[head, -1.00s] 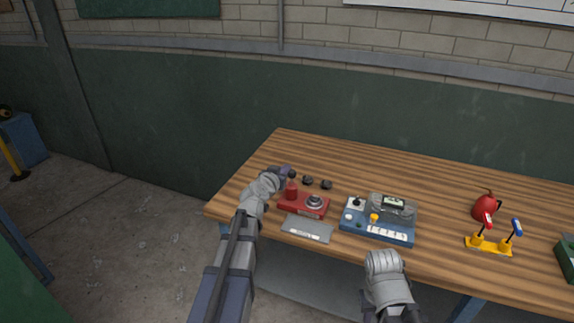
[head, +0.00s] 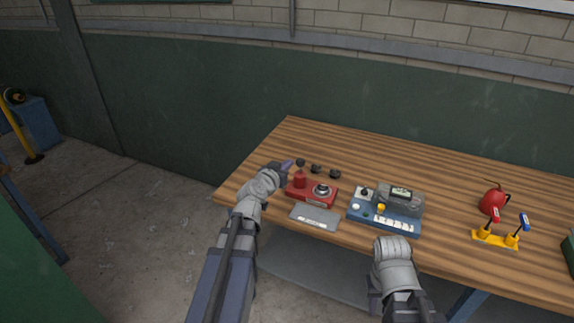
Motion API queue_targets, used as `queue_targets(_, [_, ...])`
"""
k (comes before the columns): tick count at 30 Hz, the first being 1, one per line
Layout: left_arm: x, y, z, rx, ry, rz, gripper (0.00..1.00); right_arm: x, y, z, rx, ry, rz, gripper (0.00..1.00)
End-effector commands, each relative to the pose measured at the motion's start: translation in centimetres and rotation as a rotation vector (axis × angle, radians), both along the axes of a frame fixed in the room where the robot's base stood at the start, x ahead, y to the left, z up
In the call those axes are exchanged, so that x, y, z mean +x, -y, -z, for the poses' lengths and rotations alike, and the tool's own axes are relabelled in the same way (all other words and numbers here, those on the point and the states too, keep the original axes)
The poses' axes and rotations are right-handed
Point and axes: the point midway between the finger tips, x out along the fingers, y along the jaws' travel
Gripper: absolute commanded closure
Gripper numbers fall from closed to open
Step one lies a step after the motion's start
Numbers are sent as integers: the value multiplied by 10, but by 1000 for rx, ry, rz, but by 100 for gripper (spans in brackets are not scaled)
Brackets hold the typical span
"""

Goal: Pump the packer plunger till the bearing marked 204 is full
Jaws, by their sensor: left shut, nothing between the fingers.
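The red packer (head: 322,199) stands near the left end of the wooden table. Its plunger has a black knob (head: 300,162) above a red cylinder (head: 300,180). A round metal bearing (head: 322,190) sits on the packer's right part; no marking on it is readable. Several dark rings, one here (head: 316,168), lie behind the packer. My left gripper (head: 286,165) is shut and empty, just left of the knob and apart from it. My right gripper (head: 392,248) is at the table's front edge, below the blue device; its fingers are hidden.
A grey plate (head: 315,217) lies in front of the packer. A blue device (head: 384,218) with a grey display unit (head: 402,198) stands to its right. Further right are a red can (head: 493,201) and a yellow stand (head: 494,239). The back of the table (head: 390,150) is clear.

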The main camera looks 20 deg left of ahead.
Motion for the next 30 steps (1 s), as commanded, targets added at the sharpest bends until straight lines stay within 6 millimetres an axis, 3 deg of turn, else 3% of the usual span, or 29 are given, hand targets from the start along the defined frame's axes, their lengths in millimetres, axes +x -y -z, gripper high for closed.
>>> queue_targets(8, [0,0,-1,0,0,0,100,0,0,-1,0,0,0,72])
queue_targets(17, [0,-1,-25,0,-1,1,100,0,0,-25,0,0,0,72])
queue_targets(30, [4,-2,-20,1,-1,1,100,0,0,-20,0,0,0,72])
